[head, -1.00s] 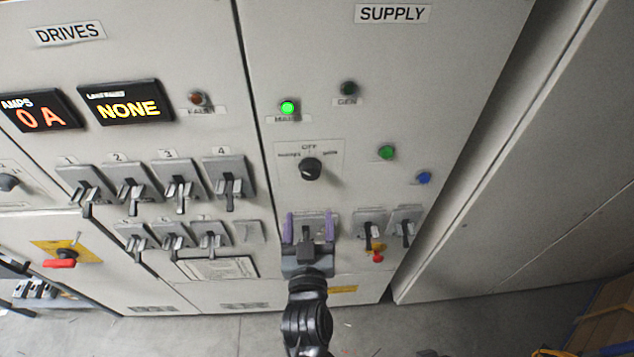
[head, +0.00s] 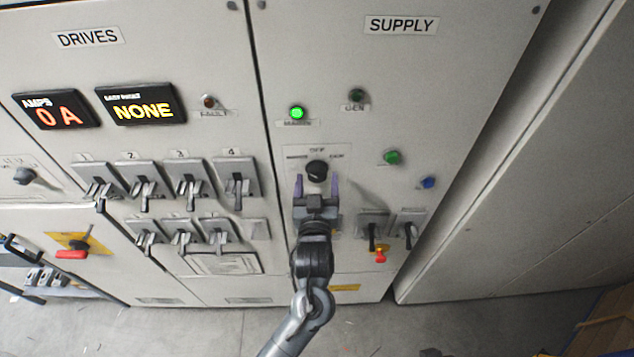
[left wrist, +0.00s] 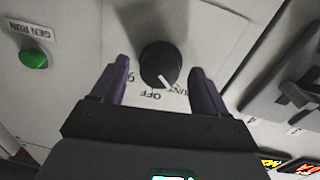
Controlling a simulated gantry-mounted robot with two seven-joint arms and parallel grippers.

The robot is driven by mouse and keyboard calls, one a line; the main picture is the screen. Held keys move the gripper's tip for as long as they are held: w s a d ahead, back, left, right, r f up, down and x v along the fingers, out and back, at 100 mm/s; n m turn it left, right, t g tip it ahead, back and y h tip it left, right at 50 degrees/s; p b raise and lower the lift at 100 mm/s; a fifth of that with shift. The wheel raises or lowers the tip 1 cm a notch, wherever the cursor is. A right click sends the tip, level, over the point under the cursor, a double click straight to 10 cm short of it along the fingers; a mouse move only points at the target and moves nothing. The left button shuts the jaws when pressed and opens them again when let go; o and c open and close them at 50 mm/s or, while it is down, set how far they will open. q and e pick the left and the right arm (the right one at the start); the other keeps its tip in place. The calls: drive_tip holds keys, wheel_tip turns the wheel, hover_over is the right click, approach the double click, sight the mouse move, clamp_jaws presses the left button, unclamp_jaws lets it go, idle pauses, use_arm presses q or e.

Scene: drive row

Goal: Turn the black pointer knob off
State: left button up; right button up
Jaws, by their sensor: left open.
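The black pointer knob (head: 317,171) is on the SUPPLY panel, with OFF printed above it and a mark to each side. In the left wrist view the knob (left wrist: 160,62) shows upside down. Its white pointer line points down and right there, to the side of the OFF lettering, toward a word partly hidden by a finger. My left gripper (head: 317,182) is open just below the knob in the head view. Its purple fingers stand on either side of the knob in the left wrist view, with gaps visible. Whether they reach its depth is unclear. My right gripper is not in view.
A lit green lamp (head: 297,113) and a dark lamp (head: 356,96) sit above the knob. A green button (head: 391,157) and blue button (head: 428,183) are to the right. Breaker handles (head: 374,229) are below right; more switches (head: 236,180) are on the left panel.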

use_arm(q)
drive_tip(key=shift+c, duration=0.5)
drive_tip(key=c, duration=1)
drive_tip(key=shift+o, duration=0.2)
drive_tip(key=shift+r+m+p, duration=0.2)
drive_tip(key=shift+m+p, duration=0.5)
drive_tip(key=shift+p, duration=0.4)
drive_tip(key=m+p, duration=0.4)
drive_tip(key=shift+m+p, duration=0.5)
drive_tip(key=shift+m, duration=0.3)
drive_tip(key=shift+f+m+g+y, duration=0.1)
drive_tip(key=shift+m+g+y, duration=0.2)
drive_tip(key=shift+m, duration=0.9)
